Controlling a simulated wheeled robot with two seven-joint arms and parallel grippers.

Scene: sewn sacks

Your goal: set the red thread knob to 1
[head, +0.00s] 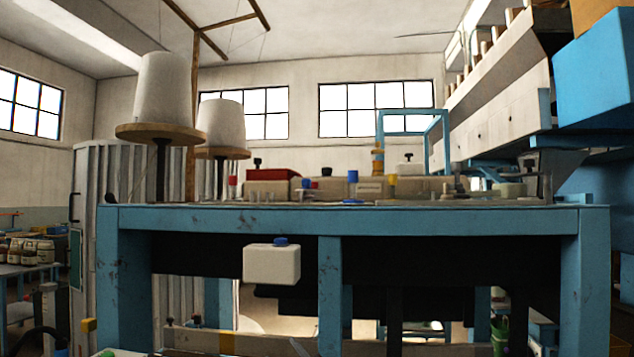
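A blue-framed workbench (350,219) stands ahead, seen from about the height of its top. On it sits a row of low beige machine housings (325,190) with small coloured knobs and caps. A small red knob-like piece (232,181) stands at the left end of the row, beside a red-topped box (272,175). I cannot tell for certain which red piece is the thread knob. No dial marks or numbers are readable at this distance. Neither of my grippers is in view.
Two large white thread cones (162,88) stand on wooden discs at the bench's left. A white box with a blue cap (271,264) hangs under the bench's front edge. A blue bin (595,75) juts in at the upper right. Shelves with jars (30,250) stand far left.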

